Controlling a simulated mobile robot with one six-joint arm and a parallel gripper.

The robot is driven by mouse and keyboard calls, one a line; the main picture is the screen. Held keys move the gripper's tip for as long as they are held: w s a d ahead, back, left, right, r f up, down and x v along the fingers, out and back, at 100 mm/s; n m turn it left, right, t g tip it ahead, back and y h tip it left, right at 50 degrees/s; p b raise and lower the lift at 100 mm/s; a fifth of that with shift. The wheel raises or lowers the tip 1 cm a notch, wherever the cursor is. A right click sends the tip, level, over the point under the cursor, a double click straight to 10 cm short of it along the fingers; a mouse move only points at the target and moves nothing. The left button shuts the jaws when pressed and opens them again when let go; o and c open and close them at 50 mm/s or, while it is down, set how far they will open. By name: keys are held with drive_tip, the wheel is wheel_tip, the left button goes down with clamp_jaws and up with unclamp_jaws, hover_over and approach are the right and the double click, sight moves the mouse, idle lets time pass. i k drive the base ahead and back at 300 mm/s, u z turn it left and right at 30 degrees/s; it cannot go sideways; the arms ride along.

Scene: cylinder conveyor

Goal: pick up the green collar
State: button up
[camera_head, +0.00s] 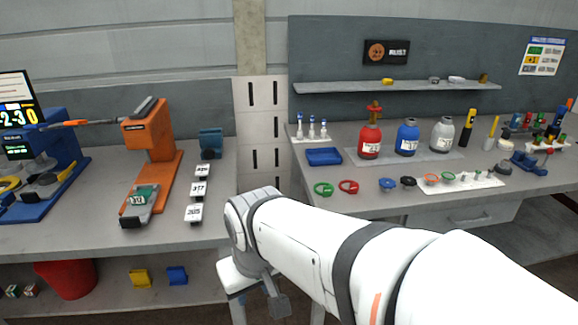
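A green collar (323,189) lies flat near the front edge of the right bench, beside a red collar (348,187) on its right. Another small green ring (447,178) lies farther right on a white strip. My white arm crosses the lower right of the view and bends downward in front of the gap between the benches, below the collar. The fingers of my gripper do not show, so whether it is open or shut is hidden. Nothing touches the green collar.
A blue tray (324,156) lies behind the collars. Red (370,141), blue (407,138) and white (442,134) bottles stand on a grey mat. Blue (387,184) and black (408,182) parts lie to the right. The left bench (95,235) holds an orange press (150,140).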

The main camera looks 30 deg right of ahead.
sight(328, 190)
drive_tip(key=z, duration=1.75)
drive_tip(key=i, duration=0.95)
